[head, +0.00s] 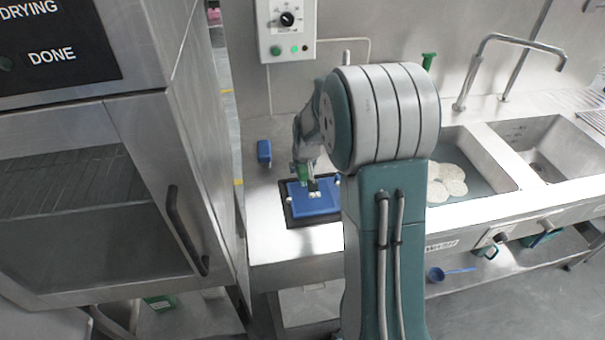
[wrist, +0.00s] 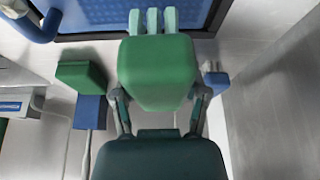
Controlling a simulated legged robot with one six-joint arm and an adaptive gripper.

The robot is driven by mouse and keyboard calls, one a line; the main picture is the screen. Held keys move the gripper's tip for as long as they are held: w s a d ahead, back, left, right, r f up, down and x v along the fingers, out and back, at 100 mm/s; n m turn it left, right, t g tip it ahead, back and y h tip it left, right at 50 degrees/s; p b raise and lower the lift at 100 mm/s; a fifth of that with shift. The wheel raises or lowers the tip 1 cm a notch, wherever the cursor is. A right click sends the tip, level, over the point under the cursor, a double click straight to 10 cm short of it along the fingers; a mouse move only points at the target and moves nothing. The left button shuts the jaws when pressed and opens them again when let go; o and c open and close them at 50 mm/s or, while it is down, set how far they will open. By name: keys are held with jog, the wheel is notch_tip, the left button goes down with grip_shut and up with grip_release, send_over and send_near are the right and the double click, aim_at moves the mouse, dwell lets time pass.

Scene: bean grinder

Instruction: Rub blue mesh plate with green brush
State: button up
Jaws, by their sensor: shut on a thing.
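The blue mesh plate (head: 325,207) lies on a dark square base on the steel counter. It also shows along the top of the wrist view (wrist: 100,14), with a smooth blue rim. My gripper (wrist: 160,92) is shut on the green brush (wrist: 158,62), with a finger on each side of its block. The brush's pale green bristles (wrist: 153,20) overlap the plate's near rim in the wrist view; I cannot tell whether they touch it. In the head view my gripper (head: 304,170) is above the plate's back left part, and my arm hides part of the area.
A small blue block (head: 264,151) stands on the counter left of the plate. Two sinks (head: 545,140) are at the right, the nearer with pale round pieces (head: 445,180). A steel cabinet (head: 150,160) stands close at the left. A control box (head: 287,25) is on the back wall.

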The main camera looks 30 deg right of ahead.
jog(key=r, duration=0.1)
jog(key=a+r, duration=0.1)
jog(key=r, duration=0.1)
jog(key=shift+r, duration=0.2)
jog(key=shift+d+r, duration=0.35)
jog(key=shift+r, duration=0.5)
jog(key=shift+a, duration=0.2)
